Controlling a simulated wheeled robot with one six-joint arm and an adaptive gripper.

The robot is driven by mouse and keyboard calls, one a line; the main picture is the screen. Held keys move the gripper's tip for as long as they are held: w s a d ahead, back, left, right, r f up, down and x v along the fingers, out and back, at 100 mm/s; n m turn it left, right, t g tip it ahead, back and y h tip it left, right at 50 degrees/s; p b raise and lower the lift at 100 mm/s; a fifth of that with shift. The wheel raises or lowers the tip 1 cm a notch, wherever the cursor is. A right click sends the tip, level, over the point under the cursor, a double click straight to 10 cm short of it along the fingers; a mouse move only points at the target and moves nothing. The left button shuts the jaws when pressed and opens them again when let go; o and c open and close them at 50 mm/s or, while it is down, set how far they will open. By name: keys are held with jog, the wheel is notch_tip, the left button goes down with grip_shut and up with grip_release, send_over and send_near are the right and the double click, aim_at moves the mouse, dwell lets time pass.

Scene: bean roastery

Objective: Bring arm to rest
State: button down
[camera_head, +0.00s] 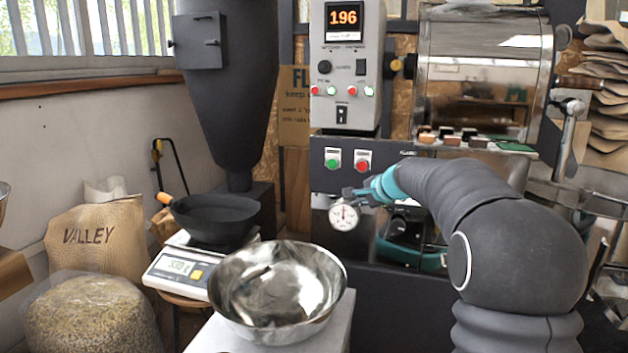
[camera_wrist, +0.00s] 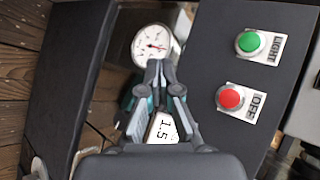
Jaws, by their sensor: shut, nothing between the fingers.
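My arm reaches in from the right in the head view, bent over at a dark rounded joint. My gripper (camera_head: 350,192) points left in front of the roaster's dark front panel (camera_head: 327,180). It is just above the dial gauge (camera_head: 344,216) and below the green button (camera_head: 332,163) and red button (camera_head: 363,165). In the wrist view my gripper (camera_wrist: 161,68) is shut and empty, its tips overlapping the lower part of the gauge (camera_wrist: 152,40). The green LIGHT button (camera_wrist: 249,41) and red OFF button (camera_wrist: 229,97) lie to its right. I cannot tell whether the tips touch anything.
A steel bowl (camera_head: 330,276) stands front centre. A black pan (camera_head: 214,212) sits on a scale (camera_head: 166,270) to its left. A control box (camera_head: 345,68) reading 196 and a steel drum (camera_head: 485,45) are above the panel. Sacks (camera_head: 88,315) stand at lower left.

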jog(key=s+f+n+g+h, duration=0.15)
jog(key=s+f+n, duration=0.25)
jog(key=s, duration=0.5)
jog(key=s+f+n+g, duration=0.3)
jog(key=s, duration=0.7)
jog(key=s+n+h+p, duration=0.2)
jog(key=s+n, duration=0.4)
jog(key=s, duration=2.3)
jog(key=shift+s+d+n+h, duration=0.15)
jog(key=shift+d+n+h, duration=0.2)
jog(key=shift+h, duration=0.4)
jog(key=shift+r, duration=0.1)
